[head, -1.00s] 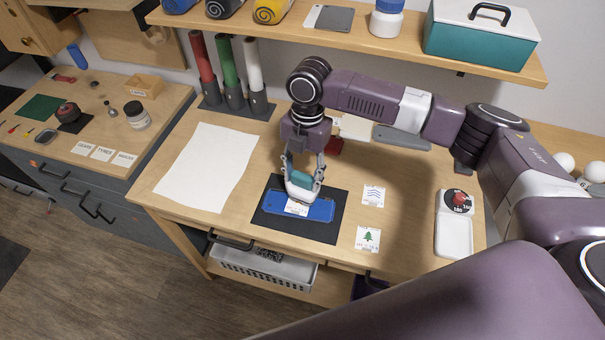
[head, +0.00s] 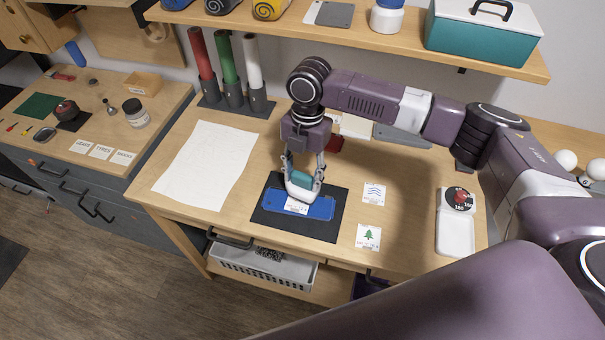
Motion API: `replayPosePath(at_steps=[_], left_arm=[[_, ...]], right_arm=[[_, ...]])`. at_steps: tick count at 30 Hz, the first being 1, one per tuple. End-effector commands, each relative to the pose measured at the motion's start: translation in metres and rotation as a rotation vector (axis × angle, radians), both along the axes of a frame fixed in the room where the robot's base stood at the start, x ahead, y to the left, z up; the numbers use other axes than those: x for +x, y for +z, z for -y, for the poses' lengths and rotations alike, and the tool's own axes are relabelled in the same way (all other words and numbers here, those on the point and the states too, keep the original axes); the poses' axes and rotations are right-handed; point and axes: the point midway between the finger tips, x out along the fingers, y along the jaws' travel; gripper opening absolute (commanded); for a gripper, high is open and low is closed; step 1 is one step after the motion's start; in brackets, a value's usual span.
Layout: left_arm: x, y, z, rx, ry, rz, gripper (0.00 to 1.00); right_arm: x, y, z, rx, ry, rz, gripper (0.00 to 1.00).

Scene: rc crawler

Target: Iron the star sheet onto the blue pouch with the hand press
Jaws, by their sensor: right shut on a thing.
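The blue pouch (head: 321,209) lies flat on a dark mat (head: 285,226) on the workbench. A small white sheet (head: 296,207) lies on the pouch; its print is mostly hidden under the press. My right gripper (head: 303,182) is shut on the hand press (head: 300,187), which has a teal grip and a white base. The press is held upright over the sheet and appears to rest on it. A wave sheet (head: 374,193) and a tree sheet (head: 368,236) lie on the bench to the right of the mat. My left gripper is not in view.
A white stand with a red dial (head: 457,201) is at the bench's right. A large white paper (head: 208,165) covers the left part. Red, green and white rolls (head: 228,72) stand at the back left. A shelf (head: 350,47) overhangs the back.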

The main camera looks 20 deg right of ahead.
Motion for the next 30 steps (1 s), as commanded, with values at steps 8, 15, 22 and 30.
replayPosePath(at_steps=[8, 15, 22, 30], left_arm=[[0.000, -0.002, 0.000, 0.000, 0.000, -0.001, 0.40], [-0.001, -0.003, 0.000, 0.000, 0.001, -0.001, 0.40], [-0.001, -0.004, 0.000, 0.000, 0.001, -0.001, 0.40], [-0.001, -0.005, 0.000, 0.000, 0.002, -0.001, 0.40]], right_arm=[[0.000, -0.003, 0.000, 0.002, 0.001, 0.001, 0.20], [0.000, -0.006, 0.000, 0.001, 0.001, 0.001, 0.20], [0.000, -0.009, -0.001, 0.001, 0.000, 0.000, 0.20], [0.000, -0.012, -0.001, 0.001, 0.000, 0.000, 0.20]])
